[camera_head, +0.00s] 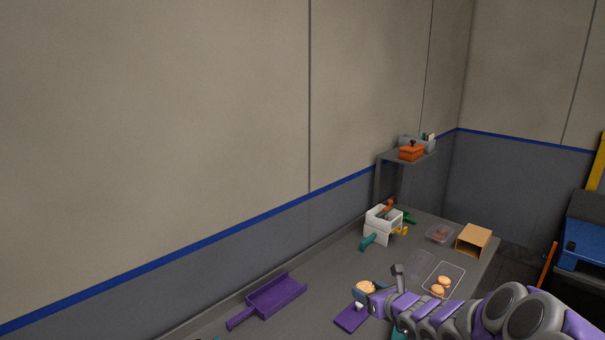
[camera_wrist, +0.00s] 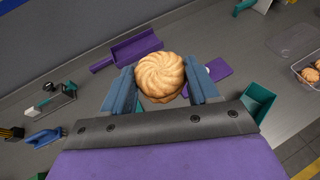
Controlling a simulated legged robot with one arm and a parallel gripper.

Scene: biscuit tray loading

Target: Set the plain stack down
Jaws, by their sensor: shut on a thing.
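My gripper (camera_wrist: 160,88) is shut on a plain stack (camera_wrist: 160,75) of round, golden, swirl-ridged biscuits. In the wrist view the blue fingers press on its left and right sides, and the lower part of the stack is hidden. In the head view the stack (camera_head: 364,287) is small, above the worktop beside a purple board (camera_head: 351,318). How high it is held I cannot tell. A clear tray (camera_head: 455,272) with a few biscuits in it lies on the right of the worktop; it also shows at the right edge of the wrist view (camera_wrist: 301,69).
A purple scoop-like pan (camera_head: 275,297) lies along the wall side. A white tool holder (camera_head: 379,232), a clear tub (camera_head: 439,233) and an open cardboard box (camera_head: 474,240) stand at the back. A teal bin (camera_wrist: 257,103) is right of my gripper. Bare worktop (camera_head: 325,283) lies between pan and board.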

